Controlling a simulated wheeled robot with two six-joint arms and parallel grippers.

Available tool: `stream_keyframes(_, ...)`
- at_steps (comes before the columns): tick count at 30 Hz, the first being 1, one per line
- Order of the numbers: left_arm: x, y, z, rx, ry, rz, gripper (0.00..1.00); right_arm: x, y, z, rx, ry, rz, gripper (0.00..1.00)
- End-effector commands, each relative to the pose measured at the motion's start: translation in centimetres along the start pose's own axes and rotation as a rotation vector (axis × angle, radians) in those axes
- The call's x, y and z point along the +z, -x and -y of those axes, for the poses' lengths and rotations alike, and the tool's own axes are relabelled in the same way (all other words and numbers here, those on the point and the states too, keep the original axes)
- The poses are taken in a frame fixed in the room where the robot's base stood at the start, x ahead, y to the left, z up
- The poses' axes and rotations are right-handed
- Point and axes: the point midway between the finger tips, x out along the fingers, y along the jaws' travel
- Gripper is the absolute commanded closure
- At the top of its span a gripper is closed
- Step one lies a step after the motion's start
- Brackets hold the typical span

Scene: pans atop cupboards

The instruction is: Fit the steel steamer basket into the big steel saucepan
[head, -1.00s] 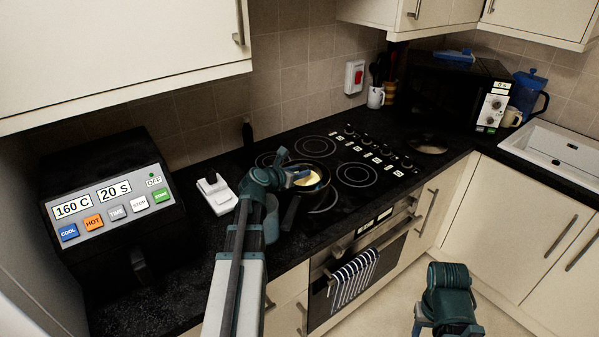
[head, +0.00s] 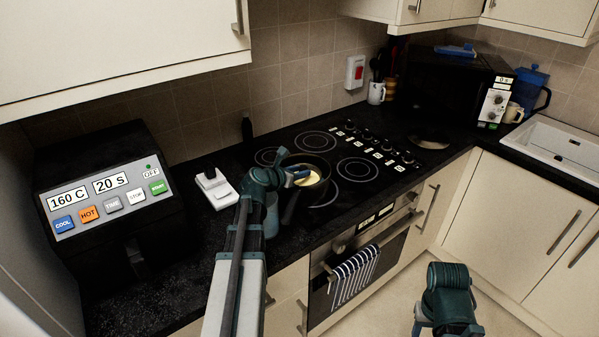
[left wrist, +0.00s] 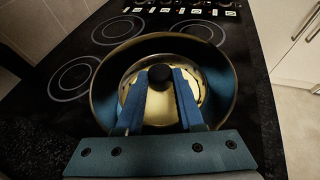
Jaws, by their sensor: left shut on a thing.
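The big steel saucepan (head: 323,190) stands on the hob, its dark handle (head: 290,206) pointing toward the counter's front edge. In the left wrist view its wide rim (left wrist: 228,75) surrounds the smaller steel steamer basket (left wrist: 193,72), whose pale floor catches the light. The basket (head: 309,178) looks to be inside the pan walls; whether it touches the bottom is hidden. My left gripper (head: 301,175) is over the pan. Its blue fingers (left wrist: 160,78) are shut on the basket's dark round knob (left wrist: 160,73). My right gripper is out of view; only part of that arm shows.
A white device (head: 215,188) and a black machine with buttons (head: 105,215) are farther left. Hob rings (head: 356,169) to the right are bare. A striped towel (head: 354,276) hangs on the oven.

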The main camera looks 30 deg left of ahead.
Motion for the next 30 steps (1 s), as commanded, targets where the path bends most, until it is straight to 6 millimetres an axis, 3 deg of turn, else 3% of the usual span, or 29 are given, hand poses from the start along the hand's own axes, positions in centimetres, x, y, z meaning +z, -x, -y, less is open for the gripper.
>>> stream_keyframes(1,0.0,0.0,0.0,0.000,0.000,0.000,0.58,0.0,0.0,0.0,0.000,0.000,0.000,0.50)
stream_keyframes(6,0.0,0.0,0.0,0.000,0.000,0.000,0.28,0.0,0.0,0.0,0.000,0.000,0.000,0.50)
stream_keyframes(17,0.0,0.6,0.0,0.001,0.000,-0.001,0.28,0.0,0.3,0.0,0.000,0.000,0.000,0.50)
stream_keyframes(20,0.2,2.0,0.1,0.001,0.001,0.000,0.28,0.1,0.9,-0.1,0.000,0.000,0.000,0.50)
stream_keyframes(30,0.2,9.4,0.2,0.003,0.002,-0.001,0.28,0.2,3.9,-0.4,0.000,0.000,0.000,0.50)
